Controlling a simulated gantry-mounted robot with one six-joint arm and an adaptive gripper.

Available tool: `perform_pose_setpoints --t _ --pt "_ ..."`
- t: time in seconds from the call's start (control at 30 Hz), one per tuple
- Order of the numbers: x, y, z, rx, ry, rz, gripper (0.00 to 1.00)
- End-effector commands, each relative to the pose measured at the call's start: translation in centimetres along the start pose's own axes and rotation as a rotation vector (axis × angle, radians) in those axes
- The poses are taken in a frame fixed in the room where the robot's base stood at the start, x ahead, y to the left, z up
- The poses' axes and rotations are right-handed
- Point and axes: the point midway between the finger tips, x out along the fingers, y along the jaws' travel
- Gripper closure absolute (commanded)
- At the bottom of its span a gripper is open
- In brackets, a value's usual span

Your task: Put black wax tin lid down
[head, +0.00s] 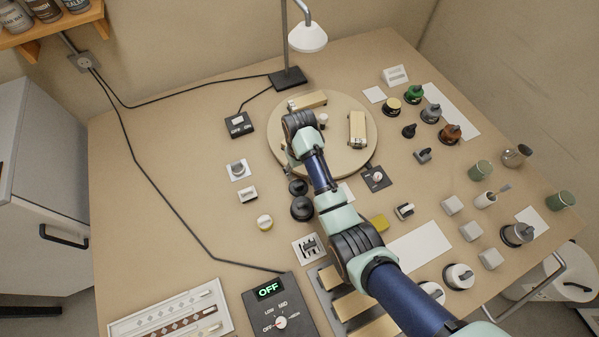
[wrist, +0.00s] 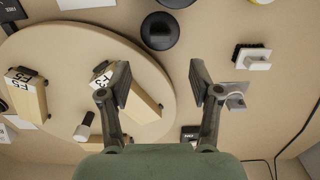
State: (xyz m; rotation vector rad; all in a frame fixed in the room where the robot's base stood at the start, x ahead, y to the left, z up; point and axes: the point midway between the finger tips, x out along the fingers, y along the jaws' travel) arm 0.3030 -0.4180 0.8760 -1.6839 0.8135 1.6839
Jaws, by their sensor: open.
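A black round lid with a raised knob (wrist: 160,31) lies on the bench in the wrist view, beyond my open fingertips. It appears to be the small black round piece (head: 298,187) just below the turntable in the head view. A larger black round piece (head: 303,209), perhaps the wax tin, stands next to it; only its edge (wrist: 176,3) shows in the wrist view. I cannot tell for certain which is tin and which is lid. My gripper (wrist: 162,80) is open and empty, apart from the lid. In the head view my arm partly hides it.
The round turntable (head: 345,160) beside my gripper carries wooden blocks (wrist: 28,92). A white-backed brush (wrist: 252,58) and a grey hooked piece (wrist: 235,97) lie nearby. A switch box (head: 239,124) with its cable is at the left.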

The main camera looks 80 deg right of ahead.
Motion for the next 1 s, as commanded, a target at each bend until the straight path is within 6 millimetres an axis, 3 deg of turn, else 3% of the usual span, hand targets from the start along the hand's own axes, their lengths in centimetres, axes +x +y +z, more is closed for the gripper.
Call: perform_pose_setpoints --t 0.37,0.47,0.57,0.67,0.7,0.77,0.8,0.9,1.0 --pt "0.0 0.0 0.0 0.000 0.000 0.000 0.36" --pt "-0.2 -1.0 -0.2 -0.019 0.021 0.000 0.36" --pt "-1.7 -6.2 -0.5 -0.115 0.130 -0.003 0.36" --pt "-5.4 -15.7 0.8 -0.288 0.337 -0.039 0.36" --pt "-7.4 -19.8 2.4 -0.365 0.432 -0.068 0.36" --pt "-10.8 -25.4 5.6 -0.474 0.571 -0.128 0.36" --pt "-13.0 -28.5 8.2 -0.541 0.655 -0.175 0.36" --pt "-18.5 -33.7 14.9 -0.675 0.834 -0.302 0.36" --pt "-22.6 -36.0 20.5 -0.760 0.951 -0.411 0.36"
